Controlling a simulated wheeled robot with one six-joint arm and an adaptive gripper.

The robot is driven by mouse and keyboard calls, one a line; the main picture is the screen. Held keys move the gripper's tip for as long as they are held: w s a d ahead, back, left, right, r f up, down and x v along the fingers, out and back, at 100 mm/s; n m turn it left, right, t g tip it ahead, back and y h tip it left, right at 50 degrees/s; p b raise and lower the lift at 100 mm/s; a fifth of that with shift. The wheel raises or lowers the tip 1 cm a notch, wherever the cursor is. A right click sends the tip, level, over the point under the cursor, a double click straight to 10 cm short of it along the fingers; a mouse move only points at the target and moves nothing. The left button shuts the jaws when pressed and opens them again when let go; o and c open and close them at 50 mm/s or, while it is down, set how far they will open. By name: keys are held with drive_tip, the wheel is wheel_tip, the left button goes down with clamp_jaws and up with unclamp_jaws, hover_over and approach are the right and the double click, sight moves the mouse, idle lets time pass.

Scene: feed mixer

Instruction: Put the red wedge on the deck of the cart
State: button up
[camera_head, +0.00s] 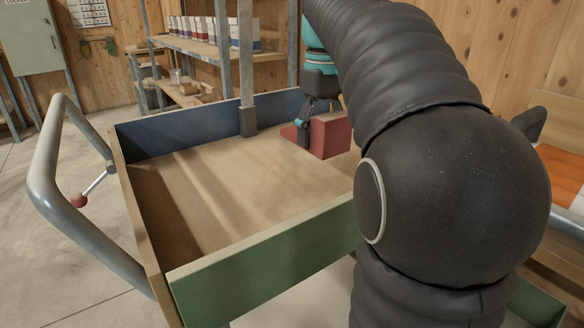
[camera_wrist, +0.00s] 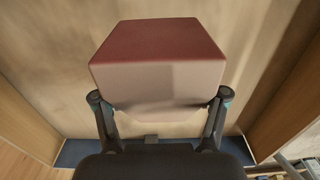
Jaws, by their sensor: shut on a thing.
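The red wedge (camera_head: 331,136) is over the far right part of the cart's wooden deck (camera_head: 225,185), inside the side boards. It also shows in the wrist view (camera_wrist: 158,45), large, with its red top and a paler near face. My gripper (camera_head: 304,128) is shut on the wedge, with one finger on each side of it in the wrist view (camera_wrist: 160,97). I cannot tell whether the wedge's underside touches the deck or hangs just above it. My arm hides the right part of the deck.
The cart has a blue far board (camera_head: 200,125), a green near board (camera_head: 265,250) and a grey handle (camera_head: 42,180) at the left. A metal post (camera_head: 246,70) rises by the blue board. Shelves with tins (camera_head: 210,30) stand behind. The deck's left and middle are bare.

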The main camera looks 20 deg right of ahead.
wheel_tip(320, 180, down, 3)
drive_tip(key=shift+r+b, duration=0.15)
drive_tip(key=shift+b, duration=0.85)
hover_over(294, 179)
wheel_tip(294, 179, down, 7)
drive_tip(key=shift+w+r, duration=0.1)
drive_tip(key=shift+f, duration=2.05)
drive_tip(key=shift+f, duration=0.15)
drive_tip(key=o, duration=1.6)
wheel_tip(294, 179, up, 12)
drive_tip(key=shift+r+p, duration=0.15)
drive_tip(key=shift+p, duration=0.9)
